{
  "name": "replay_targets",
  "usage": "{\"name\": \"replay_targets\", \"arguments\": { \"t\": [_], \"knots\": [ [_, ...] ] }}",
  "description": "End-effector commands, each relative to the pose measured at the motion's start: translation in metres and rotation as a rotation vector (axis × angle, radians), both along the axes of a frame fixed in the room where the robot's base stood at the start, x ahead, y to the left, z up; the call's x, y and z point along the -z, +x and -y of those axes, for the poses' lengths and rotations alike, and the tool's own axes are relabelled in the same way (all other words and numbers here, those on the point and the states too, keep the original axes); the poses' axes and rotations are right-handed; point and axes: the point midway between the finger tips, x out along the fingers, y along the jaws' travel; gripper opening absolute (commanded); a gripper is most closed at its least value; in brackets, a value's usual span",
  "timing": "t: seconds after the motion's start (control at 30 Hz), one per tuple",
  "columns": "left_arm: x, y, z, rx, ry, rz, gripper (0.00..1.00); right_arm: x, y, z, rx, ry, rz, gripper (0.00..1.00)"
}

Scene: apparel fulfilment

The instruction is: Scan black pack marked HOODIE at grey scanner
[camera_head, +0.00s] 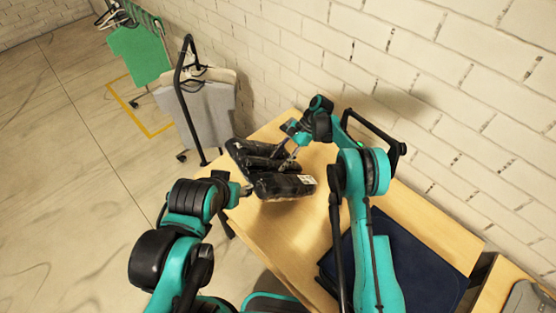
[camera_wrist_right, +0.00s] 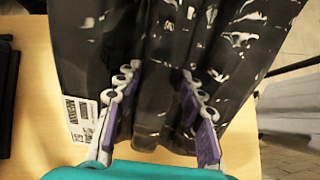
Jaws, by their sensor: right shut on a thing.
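A glossy black pack (camera_head: 283,187) is at the far left end of the wooden table, with a small white label at its right end. In the right wrist view the black pack (camera_wrist_right: 155,45) fills the upper middle, with a white printed label (camera_wrist_right: 84,115) on its left; I cannot read HOODIE. My right gripper (camera_head: 287,163) is shut on the pack, and its purple-padded fingers (camera_wrist_right: 160,100) press into the film. My left gripper (camera_head: 246,190) is beside the pack's left end; its fingers are mostly hidden. I cannot make out a grey scanner.
More black shapes (camera_head: 252,153) lie just behind the pack. A dark blue flat item (camera_head: 405,262) lies on the wooden table (camera_head: 285,245). A rack with grey garments (camera_head: 203,108) stands beyond the far end. A white brick wall (camera_head: 330,50) runs behind the table.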

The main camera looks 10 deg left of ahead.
Motion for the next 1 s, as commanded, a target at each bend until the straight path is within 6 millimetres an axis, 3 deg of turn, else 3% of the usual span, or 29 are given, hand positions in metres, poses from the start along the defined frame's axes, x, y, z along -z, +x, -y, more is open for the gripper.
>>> {"name": "replay_targets", "arguments": {
  "t": [0.23,0.8,1.0],
  "knots": [
    [-0.001,0.000,0.000,0.000,0.000,0.000,0.49,-0.006,-0.005,-0.004,-0.002,0.001,0.000,0.00],
    [-0.015,0.000,0.000,0.000,0.000,0.000,0.49,-0.075,-0.073,-0.053,-0.002,0.001,0.000,0.00],
    [-0.015,0.000,0.000,0.000,0.000,0.000,0.49,-0.081,-0.079,-0.057,0.000,0.001,-0.001,0.00]
  ]
}}
